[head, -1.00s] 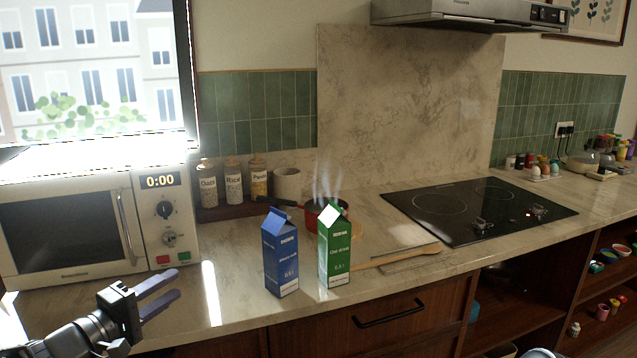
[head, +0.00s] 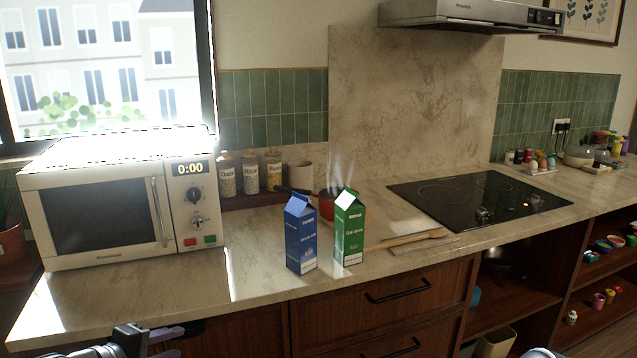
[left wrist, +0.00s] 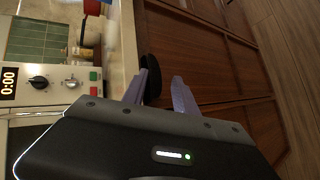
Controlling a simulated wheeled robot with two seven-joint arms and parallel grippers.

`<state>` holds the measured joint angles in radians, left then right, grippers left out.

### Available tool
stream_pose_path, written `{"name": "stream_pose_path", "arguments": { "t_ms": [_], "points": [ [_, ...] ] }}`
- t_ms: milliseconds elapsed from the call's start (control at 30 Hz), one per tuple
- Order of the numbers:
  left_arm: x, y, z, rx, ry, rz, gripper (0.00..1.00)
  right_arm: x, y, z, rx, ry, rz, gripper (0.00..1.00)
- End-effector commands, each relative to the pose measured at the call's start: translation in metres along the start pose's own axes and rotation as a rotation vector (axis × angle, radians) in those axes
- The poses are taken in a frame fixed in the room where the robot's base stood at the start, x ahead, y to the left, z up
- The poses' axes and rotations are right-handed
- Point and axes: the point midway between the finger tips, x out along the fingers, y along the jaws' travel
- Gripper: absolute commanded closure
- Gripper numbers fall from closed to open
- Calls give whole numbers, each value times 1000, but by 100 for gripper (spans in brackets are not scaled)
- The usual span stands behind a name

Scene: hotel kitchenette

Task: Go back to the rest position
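My left gripper (head: 172,342) is at the bottom edge of the head view, low in front of the counter's front edge and left of the cartons. In the left wrist view its two purple-grey fingers (left wrist: 160,92) stand apart with nothing gripped between them. A dark rounded shape shows behind the fingers; I cannot tell what it is. A blue carton (head: 301,238) and a green oat drink carton (head: 349,232) stand upright side by side on the counter, away from the gripper.
The counter (head: 150,290) has a microwave (head: 105,205) at left. A red pot (head: 327,204) steams behind the cartons. A wooden spoon (head: 410,240) lies right of them, before the black hob (head: 480,203). Drawers with a protruding black handle (head: 398,291) are below.

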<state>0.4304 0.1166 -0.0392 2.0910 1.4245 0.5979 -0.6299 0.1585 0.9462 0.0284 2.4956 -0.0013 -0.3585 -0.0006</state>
Motion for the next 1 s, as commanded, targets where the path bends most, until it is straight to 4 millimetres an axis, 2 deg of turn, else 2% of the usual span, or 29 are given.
{"name": "stream_pose_path", "arguments": {
  "t_ms": [167, 267, 300, 367, 400, 467, 500, 600, 700, 733, 800, 867, 1000],
  "points": [
    [16, -87, 20, 17, -7, -257, 66, -3, -1, 0, 0, 0, 0, 64],
    [23, -156, 42, 80, -19, -455, 66, -8, -3, 0, 1, 0, 0, 64],
    [24, -186, 54, 128, -28, -537, 66, -10, -4, 0, 1, 0, 0, 64],
    [26, -228, 78, 231, -56, -642, 66, -15, -6, 0, 1, 0, 0, 64],
    [27, -252, 96, 311, -85, -689, 66, -19, -8, 0, 1, 0, 0, 64],
    [30, -282, 131, 440, -150, -722, 66, -24, -10, 0, 1, 0, 0, 64],
    [31, -297, 159, 525, -207, -721, 66, -28, -11, 0, 1, 0, -1, 64],
    [28, -324, 224, 670, -360, -685, 66, -35, -14, 0, 1, 0, -1, 64],
    [14, -345, 274, 743, -503, -664, 66, -39, -16, 0, 2, 0, -1, 64],
    [10, -350, 286, 752, -537, -664, 66, -40, -16, 0, 2, 0, -1, 64],
    [0, -359, 306, 754, -593, -674, 66, -42, -17, 0, 1, 0, -1, 64],
    [-5, -365, 317, 756, -624, -681, 66, -44, -18, 0, 1, 0, -1, 64],
    [-8, -367, 325, 764, -646, -684, 66, -46, -18, 0, 1, 0, -1, 64]
  ]
}}
